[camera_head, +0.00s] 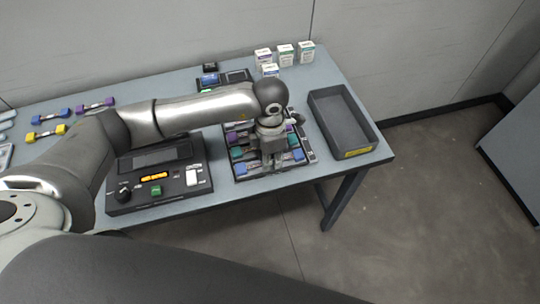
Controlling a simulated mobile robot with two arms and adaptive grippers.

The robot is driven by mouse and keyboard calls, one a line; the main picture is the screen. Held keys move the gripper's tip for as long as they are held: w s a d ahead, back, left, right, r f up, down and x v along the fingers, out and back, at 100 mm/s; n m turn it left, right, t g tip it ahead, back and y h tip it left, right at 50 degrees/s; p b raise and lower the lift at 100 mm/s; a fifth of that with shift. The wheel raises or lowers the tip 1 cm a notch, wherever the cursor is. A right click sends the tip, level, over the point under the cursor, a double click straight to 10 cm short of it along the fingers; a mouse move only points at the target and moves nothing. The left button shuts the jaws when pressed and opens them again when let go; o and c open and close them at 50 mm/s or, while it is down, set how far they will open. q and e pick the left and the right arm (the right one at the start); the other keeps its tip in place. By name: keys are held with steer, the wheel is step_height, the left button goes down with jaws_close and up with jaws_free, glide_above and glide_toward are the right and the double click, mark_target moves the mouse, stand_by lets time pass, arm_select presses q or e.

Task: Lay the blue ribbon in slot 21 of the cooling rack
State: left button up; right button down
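The dark cooling rack (313,158) lies near the table's right part and holds several ribbons with coloured ends. A blue ribbon (298,154) lies across the rack's front row; its middle is hidden behind my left gripper. Another blue ribbon (52,115) lies on the table at the far left. My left gripper (273,163) points down over the front of the rack, at the middle of the front blue ribbon. Its fingers are too small to tell whether they grip it. Slot numbers are not readable. My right gripper is not in view.
A yellow ribbon (47,133) and a purple ribbon (95,105) lie at the left. An empty grey bin (370,134) stands right. Small boxes (286,56) stand behind.

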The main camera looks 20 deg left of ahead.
arm_select(q)
steer(key=o, duration=0.3)
steer(key=shift+o, duration=0.2)
steer(key=shift+r, duration=0.2)
step_height(320, 180, up, 12)
steer(key=b, duration=0.1)
steer(key=shift+b, duration=0.35)
steer(key=shift+s+f, duration=0.1)
